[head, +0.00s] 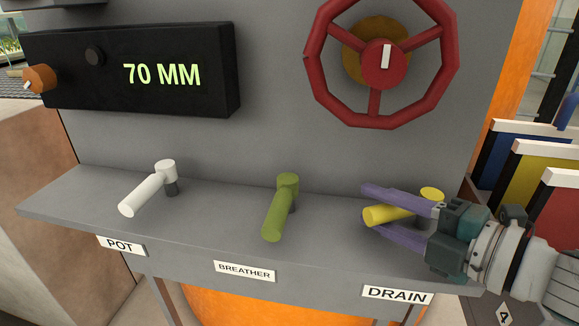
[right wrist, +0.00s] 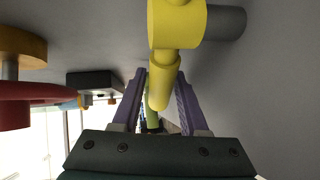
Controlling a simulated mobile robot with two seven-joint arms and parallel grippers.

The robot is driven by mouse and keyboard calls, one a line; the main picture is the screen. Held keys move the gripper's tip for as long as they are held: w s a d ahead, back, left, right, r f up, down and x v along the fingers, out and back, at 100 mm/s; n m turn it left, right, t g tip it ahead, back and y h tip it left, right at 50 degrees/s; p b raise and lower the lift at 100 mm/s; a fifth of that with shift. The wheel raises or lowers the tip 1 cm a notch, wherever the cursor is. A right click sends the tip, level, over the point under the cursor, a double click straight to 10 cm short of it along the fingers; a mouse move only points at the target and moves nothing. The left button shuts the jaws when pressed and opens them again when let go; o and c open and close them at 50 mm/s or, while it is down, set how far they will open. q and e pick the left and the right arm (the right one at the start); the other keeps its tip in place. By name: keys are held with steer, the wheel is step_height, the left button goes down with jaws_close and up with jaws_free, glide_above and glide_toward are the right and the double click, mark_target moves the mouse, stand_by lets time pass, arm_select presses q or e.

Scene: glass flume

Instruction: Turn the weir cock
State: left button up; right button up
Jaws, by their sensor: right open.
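A shelf holds three lever cocks: a white one (head: 148,188) above a POT label (head: 121,245), a green one (head: 281,208) above a BREATHER label (head: 245,271), and a yellow one (head: 388,215) above a DRAIN label (head: 397,294). No label reading WEIR is in view. My right gripper (head: 366,208) comes in from the right, open, its purple fingers on either side of the yellow lever. In the right wrist view the yellow lever (right wrist: 163,75) runs between the fingers; I cannot tell whether they touch it. My left gripper is not in view.
A red handwheel (head: 383,64) is on the grey panel above the yellow cock. A black display box (head: 130,70) reading 70 MM, with an orange knob (head: 40,78), is at the upper left. Coloured panels (head: 550,170) stand at the right. The shelf between the cocks is clear.

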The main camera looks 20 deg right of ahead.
steer(key=shift+x, duration=1.15)
jaws_close()
stand_by(0.6)
